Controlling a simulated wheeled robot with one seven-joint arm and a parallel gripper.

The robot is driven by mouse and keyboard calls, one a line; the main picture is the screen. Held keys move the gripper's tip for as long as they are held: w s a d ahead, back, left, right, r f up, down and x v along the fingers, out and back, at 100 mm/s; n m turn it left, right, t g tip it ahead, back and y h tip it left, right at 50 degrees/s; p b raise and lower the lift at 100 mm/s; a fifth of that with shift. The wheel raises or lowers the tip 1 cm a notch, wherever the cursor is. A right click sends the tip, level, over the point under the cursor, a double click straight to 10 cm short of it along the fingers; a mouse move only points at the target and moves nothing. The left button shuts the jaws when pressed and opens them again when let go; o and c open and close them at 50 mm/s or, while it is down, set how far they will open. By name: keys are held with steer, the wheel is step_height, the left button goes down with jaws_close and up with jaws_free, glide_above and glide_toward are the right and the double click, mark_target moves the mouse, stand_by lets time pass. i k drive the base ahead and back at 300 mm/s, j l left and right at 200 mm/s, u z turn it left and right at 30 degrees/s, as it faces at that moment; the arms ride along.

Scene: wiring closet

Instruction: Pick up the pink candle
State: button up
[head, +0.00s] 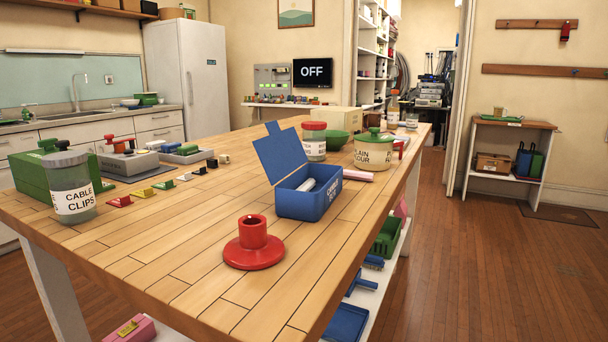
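A pink, rod-like thing (359,176), which looks like the pink candle, lies on the wooden table just behind and right of the blue box. Its left end is hidden by the box. The blue box (314,207) has its lid raised, a partly hidden label on its side, and pale stick-like things (308,185) inside. A red candle holder (253,246) stands upright near the front of the table, with an empty-looking socket. My gripper is not in view.
A cable clips jar (75,198) and a green case (38,178) stand at left. The table's right edge is close to the pink thing.

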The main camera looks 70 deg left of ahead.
mark_target(367, 177)
steer(key=i+u, duration=0.2)
steer(key=u, duration=0.25)
steer(key=i+j+u, duration=0.1)
steer(key=u, duration=0.4)
steer(key=i+l+u, duration=0.1)
steer(key=i+u, duration=0.15)
steer(key=u, duration=0.2)
steer(key=i+l+u, duration=0.15)
steer(key=u, duration=0.35)
steer(key=i+l+u, duration=0.15)
steer(key=u, duration=0.3)
